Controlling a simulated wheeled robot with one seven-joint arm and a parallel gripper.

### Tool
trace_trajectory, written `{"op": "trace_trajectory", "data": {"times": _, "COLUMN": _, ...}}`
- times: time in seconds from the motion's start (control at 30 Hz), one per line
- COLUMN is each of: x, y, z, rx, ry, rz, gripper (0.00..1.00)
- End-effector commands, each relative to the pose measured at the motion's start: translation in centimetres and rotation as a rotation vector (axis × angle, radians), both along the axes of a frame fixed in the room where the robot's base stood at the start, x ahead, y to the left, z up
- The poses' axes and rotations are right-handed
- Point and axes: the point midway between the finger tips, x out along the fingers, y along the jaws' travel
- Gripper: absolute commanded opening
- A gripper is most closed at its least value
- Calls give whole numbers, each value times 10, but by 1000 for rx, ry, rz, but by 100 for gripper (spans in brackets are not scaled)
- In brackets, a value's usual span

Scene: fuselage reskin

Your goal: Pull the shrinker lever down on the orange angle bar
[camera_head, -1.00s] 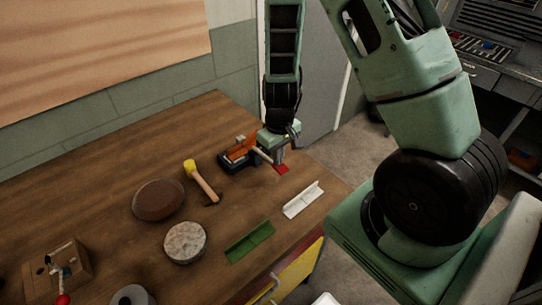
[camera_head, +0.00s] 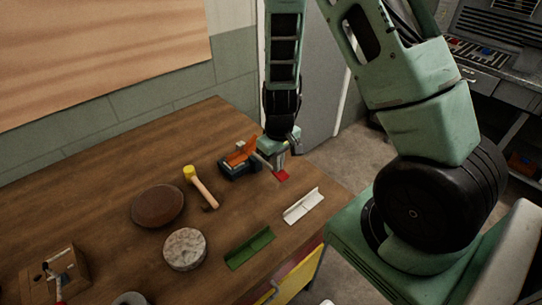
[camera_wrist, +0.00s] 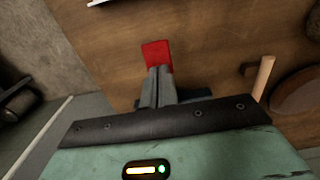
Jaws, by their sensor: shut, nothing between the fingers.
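The shrinker (camera_head: 229,172) is a dark blue-black tool on the wooden bench, with the orange angle bar (camera_head: 242,153) at its top. A pale rod (camera_head: 264,161), seemingly its lever, reaches from it towards my gripper. My gripper (camera_head: 280,164) points down just right of the shrinker, with its fingers together and nothing between them. A flat red piece (camera_head: 282,177) shows at the fingertips. In the wrist view the red piece (camera_wrist: 157,54) is just beyond my gripper (camera_wrist: 158,73). I cannot tell whether it touches the fingers or belongs to the lever.
A yellow-headed mallet (camera_head: 202,190), a brown disc (camera_head: 158,205) and a pale round block (camera_head: 185,249) lie left on the bench (camera_head: 110,165). A white angle bar (camera_head: 303,206) and a green one (camera_head: 250,248) lie nearer the front edge. A second lever tool (camera_head: 60,272) stands front left.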

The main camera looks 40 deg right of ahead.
Motion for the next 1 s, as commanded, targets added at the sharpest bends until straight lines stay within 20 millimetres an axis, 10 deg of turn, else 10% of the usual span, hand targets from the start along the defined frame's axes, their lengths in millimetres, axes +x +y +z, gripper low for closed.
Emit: {"op": "trace_trajectory", "data": {"times": 1.0, "x": -1, "y": 0, "z": 81, "rx": 1, "ry": 3, "rz": -1, "gripper": 0}}
